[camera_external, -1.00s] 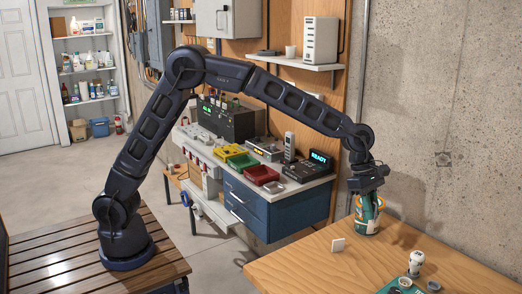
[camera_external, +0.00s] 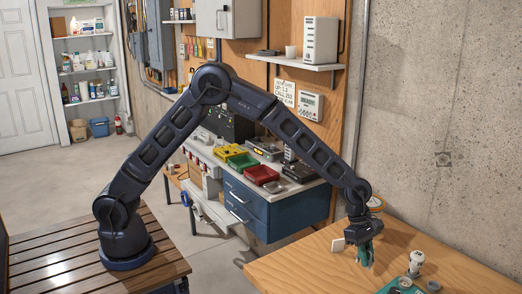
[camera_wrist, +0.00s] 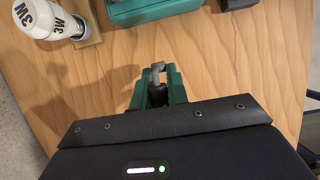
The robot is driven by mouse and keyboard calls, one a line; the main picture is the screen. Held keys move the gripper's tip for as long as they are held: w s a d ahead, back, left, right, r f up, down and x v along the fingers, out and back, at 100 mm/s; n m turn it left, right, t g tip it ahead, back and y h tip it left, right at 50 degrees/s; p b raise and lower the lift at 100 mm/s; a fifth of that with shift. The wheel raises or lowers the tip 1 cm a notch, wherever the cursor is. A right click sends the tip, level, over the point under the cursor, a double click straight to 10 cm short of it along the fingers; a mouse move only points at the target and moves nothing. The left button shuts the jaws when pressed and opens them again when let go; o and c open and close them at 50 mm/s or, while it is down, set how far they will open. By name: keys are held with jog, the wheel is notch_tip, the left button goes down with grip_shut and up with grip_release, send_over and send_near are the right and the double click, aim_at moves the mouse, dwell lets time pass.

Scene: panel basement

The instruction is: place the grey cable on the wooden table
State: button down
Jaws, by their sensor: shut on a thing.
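My gripper (camera_external: 364,254), with green fingers, is low over the near part of the wooden table (camera_external: 310,265). In the wrist view the fingers (camera_wrist: 158,88) are closed around a small grey, hooked piece, which appears to be part of the grey cable (camera_wrist: 158,70). It sticks out just past the fingertips, above bare wood. The rest of the cable is hidden by my gripper, and the cable cannot be made out in the external view. I cannot tell whether it touches the table.
A white bottle-like item (camera_external: 416,259) stands right of my gripper, near a green case (camera_external: 396,287). Bare wood lies around the fingers.

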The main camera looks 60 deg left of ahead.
jog(key=shift+f, duration=2.55)
jog(key=shift+f, duration=0.15)
jog(key=c, duration=1.4)
grip_release()
